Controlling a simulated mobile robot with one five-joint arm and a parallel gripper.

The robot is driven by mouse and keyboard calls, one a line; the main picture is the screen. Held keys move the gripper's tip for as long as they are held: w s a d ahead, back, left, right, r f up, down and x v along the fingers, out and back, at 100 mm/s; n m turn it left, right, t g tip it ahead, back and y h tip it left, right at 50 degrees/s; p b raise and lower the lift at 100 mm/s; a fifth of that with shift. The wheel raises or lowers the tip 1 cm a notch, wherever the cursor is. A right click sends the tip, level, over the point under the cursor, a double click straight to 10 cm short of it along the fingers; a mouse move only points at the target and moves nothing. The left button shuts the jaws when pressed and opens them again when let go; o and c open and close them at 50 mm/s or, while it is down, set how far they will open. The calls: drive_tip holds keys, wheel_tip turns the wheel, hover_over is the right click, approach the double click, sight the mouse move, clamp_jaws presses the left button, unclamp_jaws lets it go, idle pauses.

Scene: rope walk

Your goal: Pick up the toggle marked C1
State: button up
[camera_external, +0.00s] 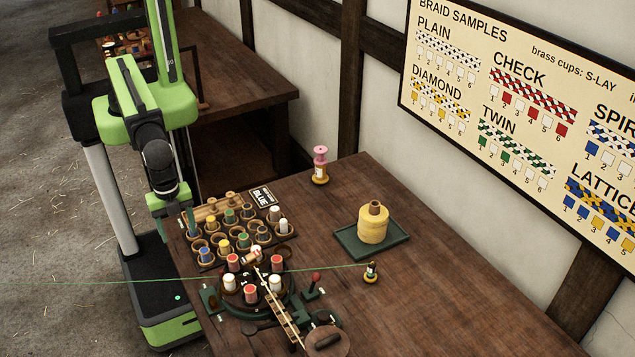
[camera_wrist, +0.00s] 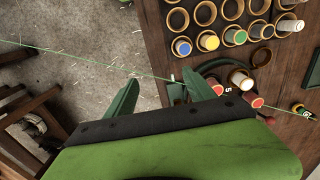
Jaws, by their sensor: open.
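I cannot read a C1 mark on any piece in either view, so I cannot tell which one is the toggle. Light wooden rods (camera_external: 214,207) lie at the back of the bobbin tray. A small piece (camera_external: 371,273) with a pale label stands on the table at the end of a green thread; in the wrist view a small labelled piece (camera_wrist: 303,112) sits at the right edge. My gripper (camera_external: 172,216) hangs beside the tray's left edge, pointing down. In the wrist view its green fingers (camera_wrist: 160,92) are spread, with nothing between them.
The round braiding stand (camera_external: 262,312) with red and white bobbins is near the table's front. A green thread (camera_external: 120,281) crosses low over the table and floor. A yellow spool (camera_external: 373,228) stands on a green tray; a pink-topped bobbin (camera_external: 320,165) stands behind. The right of the table is clear.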

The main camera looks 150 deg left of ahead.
drive_tip(key=shift+c, duration=0.9)
drive_tip(key=w+a+n+t, duration=0.1)
drive_tip(key=w+t, duration=0.1)
drive_tip(key=w, duration=0.8)
drive_tip(key=w+a+r+n+t+y, duration=0.1)
drive_tip(key=w+a+n, duration=0.2)
drive_tip(key=w+a, duration=0.85)
drive_tip(key=n+y, duration=0.2)
drive_tip(key=n, duration=0.2)
hover_over(375, 274)
drive_tip(key=s+d, duration=0.4)
drive_tip(key=s, duration=0.1)
drive_tip(key=b+x, duration=1)
drive_tip(key=x, duration=0.1)
drive_tip(key=b+x, duration=0.5)
drive_tip(key=b, duration=0.1)
drive_tip(key=shift+w+f, duration=0.25)
drive_tip(key=shift+w, duration=0.1)
drive_tip(key=shift+r, duration=0.2)
